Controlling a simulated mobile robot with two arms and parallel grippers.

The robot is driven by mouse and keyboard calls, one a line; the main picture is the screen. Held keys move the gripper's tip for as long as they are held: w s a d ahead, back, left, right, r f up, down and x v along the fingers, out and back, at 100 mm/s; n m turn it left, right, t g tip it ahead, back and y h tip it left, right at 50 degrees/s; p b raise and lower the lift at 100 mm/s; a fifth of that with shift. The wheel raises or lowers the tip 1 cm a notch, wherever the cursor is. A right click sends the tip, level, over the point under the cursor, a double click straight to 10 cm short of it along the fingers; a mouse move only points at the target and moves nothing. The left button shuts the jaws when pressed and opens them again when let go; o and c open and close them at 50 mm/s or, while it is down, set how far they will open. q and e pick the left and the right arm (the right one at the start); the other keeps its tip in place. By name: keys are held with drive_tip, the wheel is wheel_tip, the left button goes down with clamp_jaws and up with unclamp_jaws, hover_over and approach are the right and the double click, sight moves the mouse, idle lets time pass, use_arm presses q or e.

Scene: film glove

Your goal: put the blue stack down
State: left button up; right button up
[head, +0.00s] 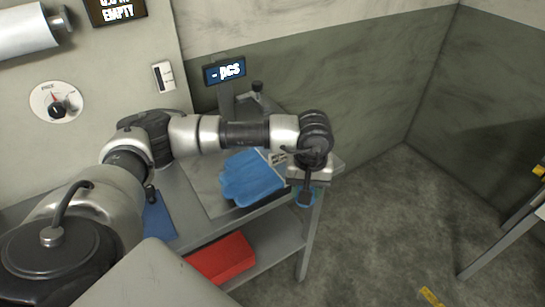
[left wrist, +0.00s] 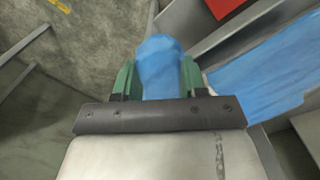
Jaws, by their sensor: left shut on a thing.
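My left gripper (head: 306,197) is at the right end of the bench, pointing down past its edge. In the left wrist view its green fingers (left wrist: 160,80) are shut on a blue stack (left wrist: 160,62), soft and rounded at the end. Only a sliver of the held blue stack (head: 306,203) shows below the wrist in the head view. More blue film gloves (head: 250,180) lie flat on the bench to the left of the gripper; they also show in the left wrist view (left wrist: 265,75). My right gripper is not in view.
The grey metal bench (head: 205,190) carries a post with a "- pcs" display (head: 224,71). A blue item (head: 158,218) lies at its left. A red bin (head: 222,258) sits on the lower shelf.

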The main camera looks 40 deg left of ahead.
sight(276, 166)
use_arm(q)
drive_tip(key=w+a, duration=0.1)
drive_tip(key=a, duration=0.1)
drive_tip(key=a+p, duration=0.1)
drive_tip(key=a, duration=0.1)
drive_tip(key=w+a+p, duration=0.1)
drive_tip(key=a, duration=0.2)
drive_tip(key=shift+w+r, duration=0.2)
drive_tip(key=shift+w, duration=0.15)
drive_tip(key=a, duration=0.1)
drive_tip(key=w+a, duration=0.1)
drive_tip(key=a, duration=0.1)
drive_tip(key=w+a+p, duration=0.1)
drive_tip(key=shift+a+f, duration=0.2)
drive_tip(key=shift+a, duration=0.1)
wheel_tip(276, 166, down, 3)
drive_tip(key=shift+r+p, duration=0.1)
drive_tip(key=shift+p, duration=0.65)
drive_tip(key=shift+w+f, duration=0.1)
drive_tip(key=shift+f, duration=0.3)
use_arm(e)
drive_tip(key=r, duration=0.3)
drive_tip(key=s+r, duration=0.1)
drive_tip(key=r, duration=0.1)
